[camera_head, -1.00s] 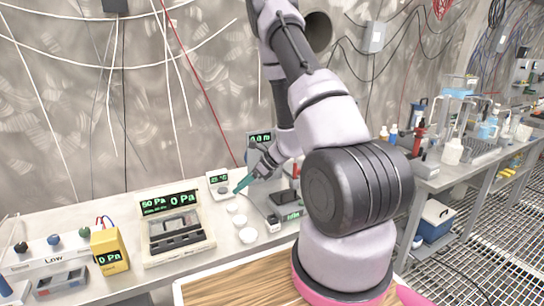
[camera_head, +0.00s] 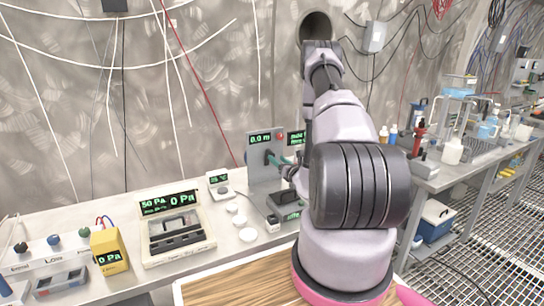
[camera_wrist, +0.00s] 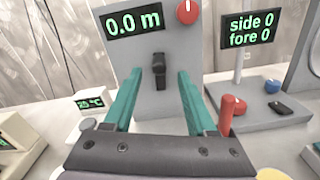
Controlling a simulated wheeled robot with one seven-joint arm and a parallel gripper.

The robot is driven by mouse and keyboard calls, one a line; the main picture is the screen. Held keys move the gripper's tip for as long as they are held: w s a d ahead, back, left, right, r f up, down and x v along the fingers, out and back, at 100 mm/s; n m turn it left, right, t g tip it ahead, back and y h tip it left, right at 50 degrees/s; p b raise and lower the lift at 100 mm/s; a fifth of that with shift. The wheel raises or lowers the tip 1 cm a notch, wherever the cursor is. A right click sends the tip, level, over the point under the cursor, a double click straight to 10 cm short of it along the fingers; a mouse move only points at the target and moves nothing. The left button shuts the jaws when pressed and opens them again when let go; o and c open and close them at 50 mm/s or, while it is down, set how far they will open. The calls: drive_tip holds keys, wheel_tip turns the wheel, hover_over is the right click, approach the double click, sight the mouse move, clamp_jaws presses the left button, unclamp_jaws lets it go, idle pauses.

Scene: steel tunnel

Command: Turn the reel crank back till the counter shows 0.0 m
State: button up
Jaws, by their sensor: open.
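The reel's grey upright panel (camera_head: 258,173) stands at the back of the bench. Its counter (camera_wrist: 134,23) reads 0.0 m in the wrist view, and the same display (camera_head: 260,139) reads 0.0 m in the head view. A red knob (camera_wrist: 187,11) sits beside the counter. The black crank (camera_wrist: 159,72) is on the panel below it. My gripper (camera_wrist: 157,76) is open, its teal fingers on either side of the crank in the wrist view with gaps showing. I cannot tell whether the tips reach past it. My gripper (camera_head: 283,161) is partly hidden by my arm in the head view.
A display (camera_wrist: 250,28) reading side 0, fore 0 stands at right. A red-topped post (camera_wrist: 227,115) is near my right finger. A small temperature display (camera_head: 218,179), white dishes (camera_head: 248,235) and a pressure gauge case (camera_head: 178,228) stand to the left.

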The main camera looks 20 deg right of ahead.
sight(273, 155)
drive_tip(key=w, duration=0.5)
drive_tip(key=shift+w+a, duration=0.1)
drive_tip(key=shift+w, duration=0.25)
clamp_jaws()
